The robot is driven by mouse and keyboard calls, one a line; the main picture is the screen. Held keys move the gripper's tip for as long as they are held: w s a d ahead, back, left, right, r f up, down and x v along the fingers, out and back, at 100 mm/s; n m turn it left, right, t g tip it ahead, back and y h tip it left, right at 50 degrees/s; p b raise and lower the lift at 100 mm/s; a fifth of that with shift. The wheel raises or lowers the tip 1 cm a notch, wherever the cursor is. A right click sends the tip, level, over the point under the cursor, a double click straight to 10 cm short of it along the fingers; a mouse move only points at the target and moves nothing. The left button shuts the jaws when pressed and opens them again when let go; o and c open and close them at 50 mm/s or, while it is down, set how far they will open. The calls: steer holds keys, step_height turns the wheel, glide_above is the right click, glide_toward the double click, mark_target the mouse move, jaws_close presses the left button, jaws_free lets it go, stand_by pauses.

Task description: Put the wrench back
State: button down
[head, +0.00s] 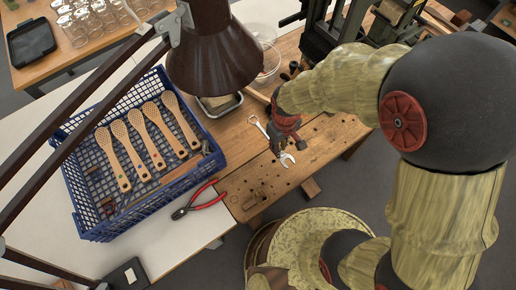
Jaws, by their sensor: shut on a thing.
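The metal wrench (287,159) shows at the wooden workbench (240,178). Its open-jaw end sticks out at the front of my gripper (279,151), and its narrower end shows behind to the left. The middle of the wrench is hidden by the gripper, which is shut on it, low over the bench top. I cannot tell whether the wrench touches the wood.
A blue crate (118,226) holding several wooden brush bodies stands left. Red-handled pliers (205,204) lie beside the bench on the white table (170,258). A brown lamp (213,62) hangs over the back. Bench space in front of the wrench looks mostly clear.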

steer(key=b, duration=0.2)
glide_above(259, 154)
steer(key=f, duration=0.6)
steer(key=shift+s+d+f, duration=0.1)
steer(key=shift+s+d, duration=0.05)
steer(key=shift+d, duration=0.25)
steer(key=shift+a+f, duration=0.3)
steer(key=shift+f, duration=0.15)
steer(key=shift+a+f+b, duration=0.1)
steer(key=shift+f+b, duration=0.55)
steer(key=shift+f, duration=0.9)
steer(key=shift+f, duration=0.1)
steer(key=c, duration=1.8)
jaws_free()
steer(key=shift+o, duration=0.2)
